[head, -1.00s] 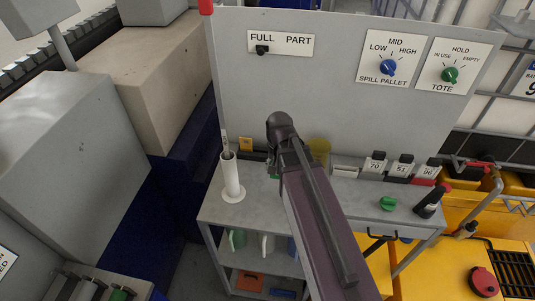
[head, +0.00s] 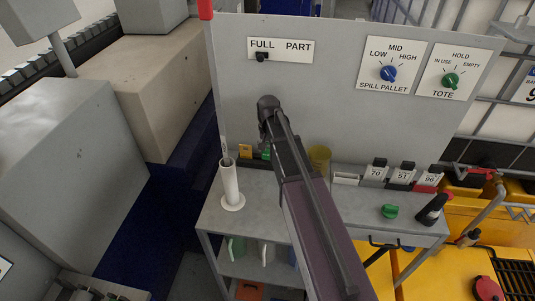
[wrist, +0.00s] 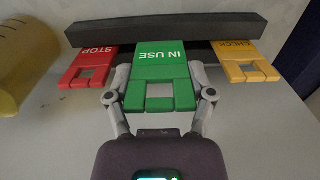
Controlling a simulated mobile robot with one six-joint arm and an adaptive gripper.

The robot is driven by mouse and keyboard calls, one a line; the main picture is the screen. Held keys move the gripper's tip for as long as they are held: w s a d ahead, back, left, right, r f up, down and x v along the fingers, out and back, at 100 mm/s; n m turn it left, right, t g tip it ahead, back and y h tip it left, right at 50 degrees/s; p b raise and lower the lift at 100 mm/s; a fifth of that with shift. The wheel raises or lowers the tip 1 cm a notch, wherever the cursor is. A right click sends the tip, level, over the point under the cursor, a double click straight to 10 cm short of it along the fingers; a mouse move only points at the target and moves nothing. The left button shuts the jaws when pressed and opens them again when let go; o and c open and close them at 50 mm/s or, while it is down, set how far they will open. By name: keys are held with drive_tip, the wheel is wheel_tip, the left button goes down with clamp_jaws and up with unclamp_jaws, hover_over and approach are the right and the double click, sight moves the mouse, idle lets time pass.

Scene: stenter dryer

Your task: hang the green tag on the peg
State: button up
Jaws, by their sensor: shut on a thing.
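The green tag (wrist: 162,62), marked IN USE, has a square cut-out and stands in a dark rack bar (wrist: 190,30) in the wrist view. My gripper (wrist: 161,74) is shut on it, one finger at each side edge. A strip of the green tag (head: 266,153) shows in the head view at the back of the bench, below my wrist; my arm hides the fingers there. A red STOP tag (wrist: 83,62) and a yellow CHECK tag (wrist: 243,58) stand either side, apart from the fingers. I cannot make out the peg in either view.
A white tube (head: 230,185) stands on the grey bench left of my arm. A yellow cup (head: 320,157) and several numbered blocks (head: 376,172) stand to the right. An upright panel (head: 330,95) with knobs closes off the back.

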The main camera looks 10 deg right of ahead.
sight(267, 152)
drive_tip(key=shift+w, duration=0.15)
drive_tip(key=shift+w, duration=0.25)
drive_tip(key=shift+w+f+b, duration=0.2)
drive_tip(key=shift+f+b, duration=0.3)
drive_tip(key=shift+w+f+b, duration=0.15)
drive_tip(key=shift+f+b, duration=0.3)
drive_tip(key=shift+f, duration=0.05)
drive_tip(key=shift+f+b, duration=0.85)
drive_tip(key=shift+b, duration=0.05)
drive_tip(key=shift+f, duration=0.2)
drive_tip(key=o, duration=1.2)
drive_tip(key=shift+r, duration=0.1)
drive_tip(key=shift+o, duration=0.2)
drive_tip(key=shift+r, duration=0.2)
wheel_tip(267, 152, up, 12)
drive_tip(key=p, duration=1.2)
